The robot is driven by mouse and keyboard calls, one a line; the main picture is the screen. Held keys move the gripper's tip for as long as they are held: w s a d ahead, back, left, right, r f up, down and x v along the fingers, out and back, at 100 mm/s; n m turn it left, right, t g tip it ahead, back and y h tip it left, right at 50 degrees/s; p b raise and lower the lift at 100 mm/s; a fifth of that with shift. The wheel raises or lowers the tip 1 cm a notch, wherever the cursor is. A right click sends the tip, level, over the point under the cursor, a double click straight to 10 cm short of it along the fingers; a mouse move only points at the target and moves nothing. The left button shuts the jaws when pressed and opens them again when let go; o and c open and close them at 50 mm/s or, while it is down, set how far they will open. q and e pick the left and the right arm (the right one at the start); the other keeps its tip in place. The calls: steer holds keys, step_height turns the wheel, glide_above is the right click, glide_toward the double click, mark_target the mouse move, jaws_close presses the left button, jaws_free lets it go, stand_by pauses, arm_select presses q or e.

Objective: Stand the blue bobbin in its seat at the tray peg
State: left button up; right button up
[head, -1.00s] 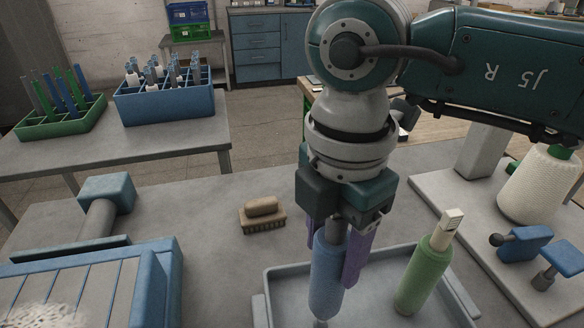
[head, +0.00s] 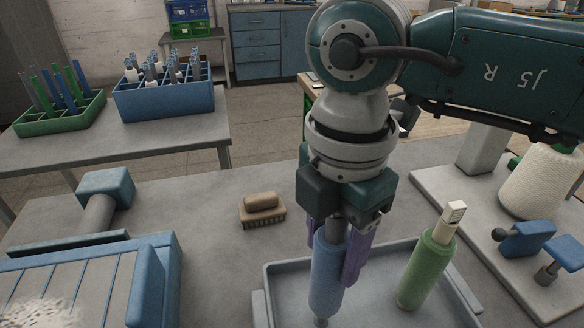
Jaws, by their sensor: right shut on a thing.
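The blue bobbin (head: 326,275) is upright in the head view, over the left part of the grey tray (head: 272,299). My right gripper (head: 341,245) points down with purple fingers and is shut on the upper part of the blue bobbin. A grey tip shows under the bobbin; I cannot tell whether it is the bobbin's end or the tray peg, or whether it touches the tray. A green bobbin (head: 424,275) with a pale top stands tilted in the tray, right of the blue one. My left gripper is not in view.
A brush (head: 262,211) lies on the table left of the tray. A blue-framed machine part (head: 150,285) fills the lower left. At right stand a white yarn cone (head: 540,182) and blue clamps (head: 525,240). Blue (head: 165,101) and green (head: 60,115) crates stand on a back table.

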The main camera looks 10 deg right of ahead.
stand_by(0.5)
steer(key=shift+f, duration=0.15)
steer(key=shift+f+b, duration=0.95)
steer(key=shift+f, duration=0.2)
steer(key=shift+f+b, duration=0.55)
steer(key=shift+f, duration=0.2)
steer(key=o, duration=1.3)
steer(key=shift+c, duration=0.2)
